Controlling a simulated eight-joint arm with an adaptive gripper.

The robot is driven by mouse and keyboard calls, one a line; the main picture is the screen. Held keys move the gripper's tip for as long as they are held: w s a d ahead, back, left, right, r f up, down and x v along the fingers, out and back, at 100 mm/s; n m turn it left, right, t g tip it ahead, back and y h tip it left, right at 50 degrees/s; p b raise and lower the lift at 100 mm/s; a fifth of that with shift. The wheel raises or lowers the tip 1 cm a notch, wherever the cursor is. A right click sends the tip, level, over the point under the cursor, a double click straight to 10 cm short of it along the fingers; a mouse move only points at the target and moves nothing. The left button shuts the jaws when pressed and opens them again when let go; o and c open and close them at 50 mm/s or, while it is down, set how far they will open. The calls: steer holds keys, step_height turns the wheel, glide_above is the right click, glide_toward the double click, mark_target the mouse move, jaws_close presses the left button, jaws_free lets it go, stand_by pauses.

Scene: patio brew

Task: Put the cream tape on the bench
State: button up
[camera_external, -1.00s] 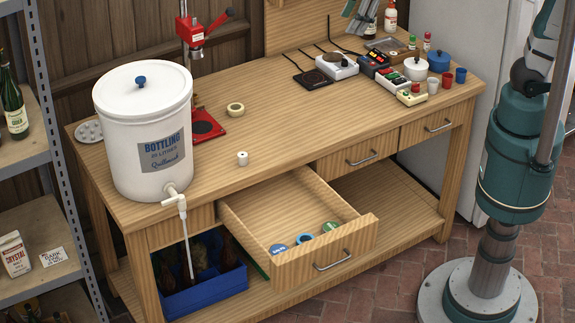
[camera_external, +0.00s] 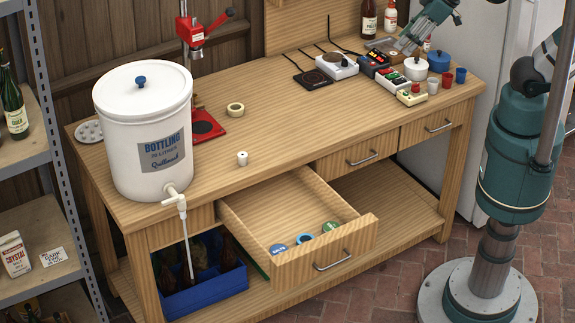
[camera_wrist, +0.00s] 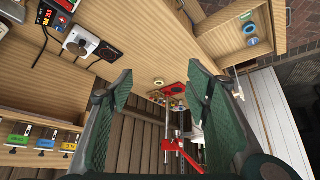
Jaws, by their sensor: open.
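The cream tape (camera_external: 235,109) is a roll lying flat on the wooden bench (camera_external: 280,95), just right of the red base plate of the red press. It also appears small in the wrist view (camera_wrist: 158,82), between and beyond my fingers. My gripper (camera_wrist: 160,72) is open, with nothing between its green-padded fingers. In the external view part of my gripper (camera_external: 418,35) shows at the top right, above the back right of the bench and far from the tape. Its full fingers are not clear there.
A white bottling bucket (camera_external: 120,140) stands at the bench's left. A small white roll (camera_external: 242,158) sits near the front edge. The open drawer (camera_external: 345,250) holds several coloured rolls. Hotplates, pots and cups crowd the back right.

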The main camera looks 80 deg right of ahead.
steer(key=shift+s+f+m, duration=0.4)
steer(key=shift+s+f, duration=0.25)
steer(key=shift+s, duration=0.3)
steer(key=shift+c, duration=0.4)
stand_by(0.5)
